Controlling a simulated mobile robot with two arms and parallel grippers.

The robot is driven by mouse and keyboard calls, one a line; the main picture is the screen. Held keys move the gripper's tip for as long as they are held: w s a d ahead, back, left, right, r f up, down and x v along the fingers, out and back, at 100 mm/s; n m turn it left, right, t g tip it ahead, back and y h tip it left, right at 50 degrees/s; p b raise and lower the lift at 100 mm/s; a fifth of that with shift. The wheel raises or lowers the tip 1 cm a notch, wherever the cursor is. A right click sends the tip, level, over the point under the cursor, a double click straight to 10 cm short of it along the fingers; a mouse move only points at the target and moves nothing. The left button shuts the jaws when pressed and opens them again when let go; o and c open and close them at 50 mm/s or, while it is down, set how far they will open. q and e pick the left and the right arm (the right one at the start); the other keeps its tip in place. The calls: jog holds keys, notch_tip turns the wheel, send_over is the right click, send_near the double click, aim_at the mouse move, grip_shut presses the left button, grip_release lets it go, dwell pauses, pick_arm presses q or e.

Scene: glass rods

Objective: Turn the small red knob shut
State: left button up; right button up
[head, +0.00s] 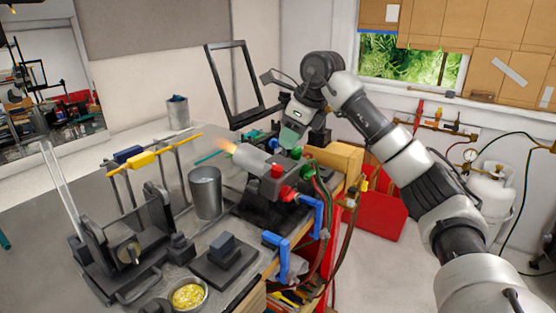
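A grey bench torch (250,158) stands near the table's right edge, with an orange flame at its left end. Several knobs sit on its right end. A green knob (297,153) is at the back. I cannot tell surely which red one is the small knob. My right gripper (291,138) points down just above and behind the green knob, apart from the red ones. Its finger gap is unclear. My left gripper is out of view.
A metal cup (206,192) stands left of the torch. Blue clamps (279,256) grip the table edge. Hoses (325,205) hang from the torch's right end. A wooden block (335,158) is just right of the knobs. A yellow-filled bowl (188,295) sits in front.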

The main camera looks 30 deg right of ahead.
aim_at(278, 165)
jog(key=p+x, duration=0.2)
jog(key=x, duration=0.6)
jog(key=shift+w+a+f, duration=0.1)
jog(key=shift+w+f, duration=0.1)
grip_shut()
